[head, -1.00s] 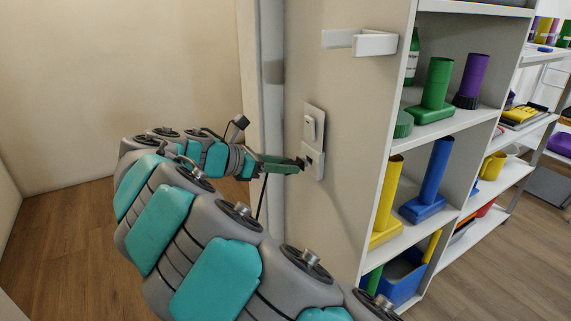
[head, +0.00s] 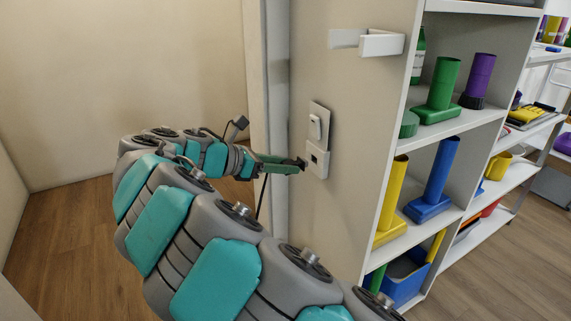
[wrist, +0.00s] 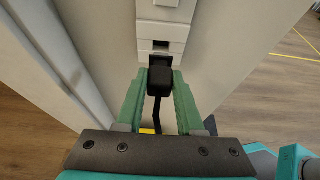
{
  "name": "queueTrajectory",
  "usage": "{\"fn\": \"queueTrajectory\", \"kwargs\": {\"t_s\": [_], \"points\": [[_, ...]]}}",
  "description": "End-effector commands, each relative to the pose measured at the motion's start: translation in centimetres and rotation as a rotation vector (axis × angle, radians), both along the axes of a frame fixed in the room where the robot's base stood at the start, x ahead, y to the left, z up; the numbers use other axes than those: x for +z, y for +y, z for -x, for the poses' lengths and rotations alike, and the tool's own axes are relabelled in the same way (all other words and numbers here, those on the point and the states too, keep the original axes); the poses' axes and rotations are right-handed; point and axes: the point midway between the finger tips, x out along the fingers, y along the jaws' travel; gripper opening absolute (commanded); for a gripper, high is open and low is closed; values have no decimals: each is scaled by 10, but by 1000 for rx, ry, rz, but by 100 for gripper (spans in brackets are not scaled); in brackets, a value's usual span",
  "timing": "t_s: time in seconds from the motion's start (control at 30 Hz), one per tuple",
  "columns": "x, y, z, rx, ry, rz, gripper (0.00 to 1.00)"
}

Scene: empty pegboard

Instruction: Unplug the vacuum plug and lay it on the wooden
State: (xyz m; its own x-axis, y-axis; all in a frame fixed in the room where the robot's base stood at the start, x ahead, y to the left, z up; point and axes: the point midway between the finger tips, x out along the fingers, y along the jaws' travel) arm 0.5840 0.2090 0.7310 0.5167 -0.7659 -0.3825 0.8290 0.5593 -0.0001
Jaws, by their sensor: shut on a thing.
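My gripper (head: 302,166) has green fingers and is shut on the black vacuum plug (wrist: 160,78). In the wrist view the plug sits between the fingertips, and its dark cable (wrist: 157,112) runs back between the fingers. In the head view the plug is mostly hidden by the fingertips. The white wall socket (head: 317,166) is just in front of the plug, below a switch plate. Its dark opening shows uncovered in the wrist view (wrist: 161,45), and the plug appears clear of it by a small gap.
The wooden floor (head: 75,240) is clear at the left. A white shelf unit (head: 478,124) with coloured tubes and a blue bin (head: 405,275) stands right of the socket wall. A white bracket (head: 380,44) sticks out above the socket. A door-frame edge is left of the socket.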

Motion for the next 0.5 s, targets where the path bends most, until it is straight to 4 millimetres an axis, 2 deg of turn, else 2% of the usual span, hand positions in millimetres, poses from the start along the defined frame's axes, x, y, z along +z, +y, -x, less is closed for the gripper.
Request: {"fn": "queueTrajectory", "kwargs": {"t_s": [0.5], "points": [[1, 20, 13, 1, 0, 0, 0]]}}
